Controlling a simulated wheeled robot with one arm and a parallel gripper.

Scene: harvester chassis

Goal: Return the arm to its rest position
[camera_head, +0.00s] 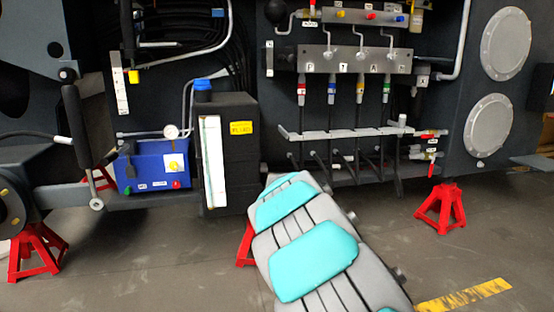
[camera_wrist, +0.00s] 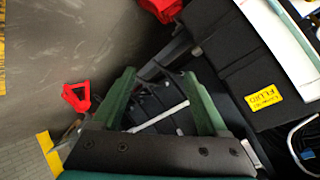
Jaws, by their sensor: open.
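My arm (camera_head: 315,262) reaches up from the bottom of the head view, grey with teal pads, its far end by the foot of the black tank. My gripper is hidden in the head view. In the wrist view my gripper (camera_wrist: 158,73) shows two green fingers spread apart on a dark mount, with nothing held between them. Behind the fingers are dark chassis parts and pale bars. The black tank (camera_wrist: 235,65) with its yellow label is to the right of the fingers, seen upside down.
The black tank (camera_head: 238,165) stands beside a blue box (camera_head: 152,182) with a gauge. A coloured hose panel (camera_head: 345,62) is right of centre. Red stands (camera_head: 440,210) (camera_head: 37,250) support the chassis. Open floor with a yellow marking (camera_head: 465,297) lies in front.

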